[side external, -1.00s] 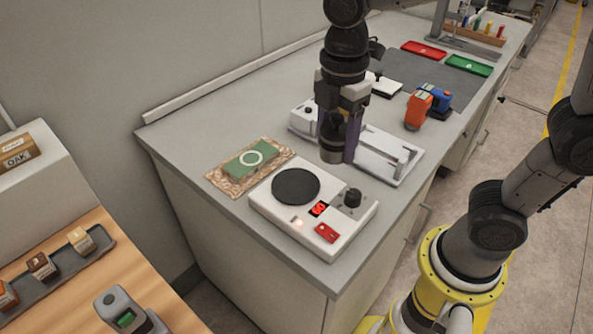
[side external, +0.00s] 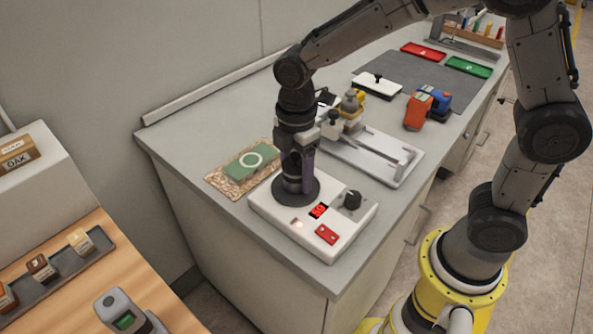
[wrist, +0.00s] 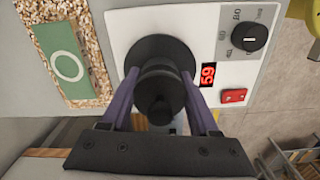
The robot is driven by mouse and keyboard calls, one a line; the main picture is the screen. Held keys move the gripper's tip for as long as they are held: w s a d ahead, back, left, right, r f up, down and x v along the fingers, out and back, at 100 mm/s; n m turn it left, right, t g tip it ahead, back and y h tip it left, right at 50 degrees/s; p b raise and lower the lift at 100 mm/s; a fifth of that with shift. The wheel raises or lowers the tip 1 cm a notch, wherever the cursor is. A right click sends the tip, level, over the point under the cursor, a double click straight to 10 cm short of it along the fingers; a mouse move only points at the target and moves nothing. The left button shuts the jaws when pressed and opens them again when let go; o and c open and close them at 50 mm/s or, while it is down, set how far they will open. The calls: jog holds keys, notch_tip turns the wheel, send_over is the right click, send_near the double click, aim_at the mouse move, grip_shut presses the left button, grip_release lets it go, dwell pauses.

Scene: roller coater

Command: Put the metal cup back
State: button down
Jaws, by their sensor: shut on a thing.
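My gripper (side external: 296,178) is shut on the metal cup (wrist: 157,96), which looks dark grey with a round knob on top in the wrist view. The two purple fingers (wrist: 160,80) clasp the cup from both sides. The cup is upright over the round black plate (wrist: 143,48) of the white heater (side external: 347,218). It is at or just above the plate; I cannot tell whether it touches. In the side view my fingers hide most of the cup.
A speckled mat (side external: 224,179) with a green, white-ringed pad (side external: 245,164) lies left of the heater. A white coater base (side external: 385,158) with a yellow-topped part (side external: 350,104) stands behind. The heater has a knob (side external: 351,199), a red display (side external: 318,210) and a red switch (side external: 326,234).

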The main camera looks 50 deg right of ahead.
jog(key=shift+f, duration=0.1)
jog(key=shift+c, duration=0.6)
grip_release()
notch_tip(320, 180, up, 12)
jog(key=shift+r, duration=0.2)
jog(key=shift+s+d+r, duration=0.15)
jog(key=shift+s+d, duration=0.1)
jog(key=s+d+m+t, duration=0.2)
jog(key=s+d+m, duration=0.3)
jog(key=s+m, duration=0.3)
jog(key=s+d+f+m+t, duration=0.1)
jog(key=s+d+m+t, duration=0.2)
jog(key=s+m, duration=0.5)
jog(key=shift+s+d+f+t, duration=0.2)
jog(key=shift+s+d+t, duration=0.1)
jog(key=shift+s+d, duration=0.5)
